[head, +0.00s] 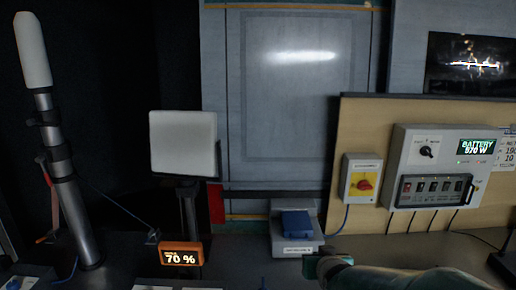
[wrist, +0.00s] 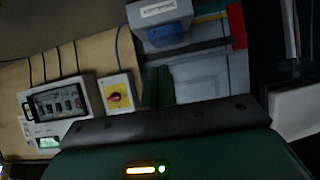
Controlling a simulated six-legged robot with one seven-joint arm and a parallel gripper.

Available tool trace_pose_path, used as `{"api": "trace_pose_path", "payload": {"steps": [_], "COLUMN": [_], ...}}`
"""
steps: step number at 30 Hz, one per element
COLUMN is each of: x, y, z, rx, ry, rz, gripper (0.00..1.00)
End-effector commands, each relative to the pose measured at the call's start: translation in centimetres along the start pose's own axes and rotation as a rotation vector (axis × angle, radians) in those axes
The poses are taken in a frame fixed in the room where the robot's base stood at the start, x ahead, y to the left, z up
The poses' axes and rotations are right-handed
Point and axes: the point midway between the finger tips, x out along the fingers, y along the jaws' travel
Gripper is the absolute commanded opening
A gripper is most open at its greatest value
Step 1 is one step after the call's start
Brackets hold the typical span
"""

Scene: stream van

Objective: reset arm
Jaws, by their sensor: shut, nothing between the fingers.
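My gripper (head: 316,266) shows at the bottom of the head view, at the end of my pale green arm, which comes in from the lower right. It is shut and empty, just in front of and right of a grey box with a blue top (head: 297,224). In the wrist view my gripper's dark green fingers (wrist: 158,88) are close together, with nothing between them. The grey box also shows upside down at the top of the wrist view (wrist: 165,20), apart from the fingers.
A wooden panel at right carries a red-and-yellow rotary switch (head: 363,184) and a battery control box (head: 443,168). At left stand a mast (head: 75,205), a white square panel (head: 183,143) and an orange 70 % display (head: 181,254). A grey door (head: 300,110) is behind.

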Motion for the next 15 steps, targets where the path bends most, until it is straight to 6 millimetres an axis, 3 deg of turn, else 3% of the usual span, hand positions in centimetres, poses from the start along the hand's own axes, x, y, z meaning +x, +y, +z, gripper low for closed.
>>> {"api": "trace_pose_path", "payload": {"steps": [1,8,15], "x": [-1.9,-9.9,-18.9], "y": [0.0,-0.1,-0.1], "z": [-0.4,1.1,4.3], "rx": [-0.001,-0.004,-0.009], "ry": [-0.030,-0.222,-0.421], "rz": [0.000,-0.001,-0.001], "gripper": [0.00,0.00,0.00]}}
